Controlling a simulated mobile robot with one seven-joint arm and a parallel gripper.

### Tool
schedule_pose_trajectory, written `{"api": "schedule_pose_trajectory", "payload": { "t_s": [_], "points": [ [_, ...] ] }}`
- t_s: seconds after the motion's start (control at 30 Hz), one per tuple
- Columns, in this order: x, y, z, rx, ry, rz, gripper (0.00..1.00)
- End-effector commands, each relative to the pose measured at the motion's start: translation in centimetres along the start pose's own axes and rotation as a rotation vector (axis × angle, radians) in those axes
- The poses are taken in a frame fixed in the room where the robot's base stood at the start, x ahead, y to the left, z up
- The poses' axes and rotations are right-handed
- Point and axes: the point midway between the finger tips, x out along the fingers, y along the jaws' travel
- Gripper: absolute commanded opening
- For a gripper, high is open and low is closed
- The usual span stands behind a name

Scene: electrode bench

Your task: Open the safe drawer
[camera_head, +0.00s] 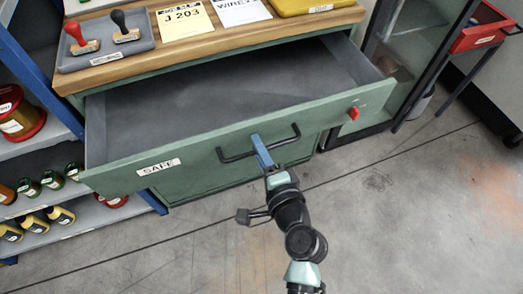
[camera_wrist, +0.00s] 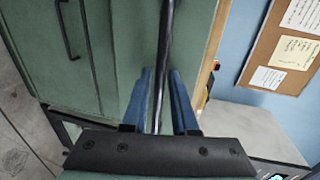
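The green safe drawer (camera_head: 205,147), labelled SAFE, stands pulled well out of the green cabinet, and its grey inside looks empty. Its black bar handle (camera_head: 235,157) is on the drawer front. My gripper (camera_head: 257,141) is at the handle, with its blue fingers across the bar. In the wrist view, the black handle bar (camera_wrist: 165,50) runs between the two blue fingers of my gripper (camera_wrist: 160,72). A narrow gap shows on each side of the bar, so the fingers are open around it. A red knob (camera_head: 353,113) is at the drawer front's right end.
The wooden top (camera_head: 130,67) above holds a grey tray with two stamps, paper cards and a yellow tray. A blue shelf (camera_head: 38,143) with spools and bottles is close on the left. A glass-fronted cabinet (camera_head: 415,45) stands right. The floor in front is clear.

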Motion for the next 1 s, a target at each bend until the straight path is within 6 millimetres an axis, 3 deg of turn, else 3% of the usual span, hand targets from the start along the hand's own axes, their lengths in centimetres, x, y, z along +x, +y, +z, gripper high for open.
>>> {"api": "schedule_pose_trajectory", "payload": {
  "t_s": [0.17,0.5,0.7,1.0],
  "points": [
    [-1.4,0.1,0.0,0.000,0.001,0.002,0.27],
    [-8.5,0.2,0.0,0.001,0.003,0.003,0.27],
    [-11.7,0.1,-0.1,0.000,0.002,0.003,0.27],
    [-13.0,0.0,0.0,0.000,0.000,0.000,0.27]
  ]
}}
